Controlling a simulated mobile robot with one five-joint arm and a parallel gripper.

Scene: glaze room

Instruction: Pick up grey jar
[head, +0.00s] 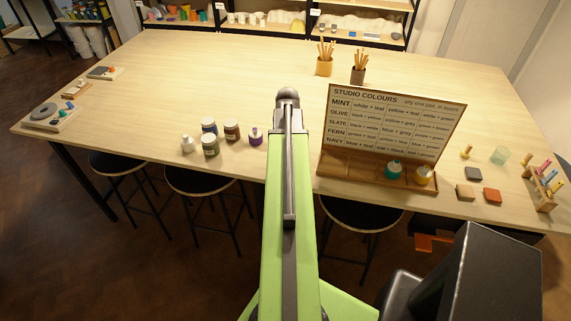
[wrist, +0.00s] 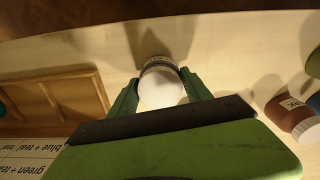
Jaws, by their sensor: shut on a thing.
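In the wrist view a jar (wrist: 162,90) with a pale, whitish round face and a dark grey band at its far rim sits between the green fingers of my gripper (wrist: 160,79). It looks like the grey jar, though most of its body is hidden. The fingers touch it on both sides. I cannot tell whether it rests on the table or is lifted a little. In the head view my arm covers the gripper and this jar.
Left of my arm stand a purple jar (head: 255,137), a brown jar (head: 232,131), a blue jar (head: 209,126), an olive jar (head: 210,146) and a whitish jar (head: 187,145). Right of it is a wooden tray (head: 335,164) with a colour sign (head: 393,122). The tabletop's middle is clear.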

